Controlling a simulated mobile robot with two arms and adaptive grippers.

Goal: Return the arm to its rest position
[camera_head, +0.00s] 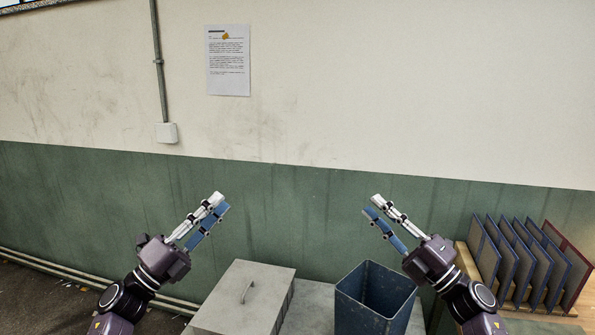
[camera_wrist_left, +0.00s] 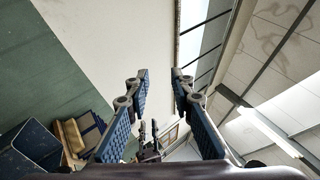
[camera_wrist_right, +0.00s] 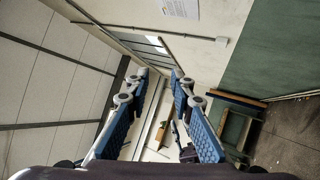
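My left gripper (camera_head: 219,203) is raised in front of the green lower wall at the left of the head view, its fingers pointing up and to the right. In the left wrist view its two blue-padded fingers (camera_wrist_left: 159,80) stand apart with nothing between them. My right gripper (camera_head: 372,206) is raised at the right of the head view, its fingers pointing up and to the left. In the right wrist view its fingers (camera_wrist_right: 160,82) are also apart and empty. Neither gripper touches anything.
An open blue bin (camera_head: 374,298) stands below my right gripper. A rack of upright dark boards (camera_head: 528,262) is at the far right. The space between the grippers is clear.

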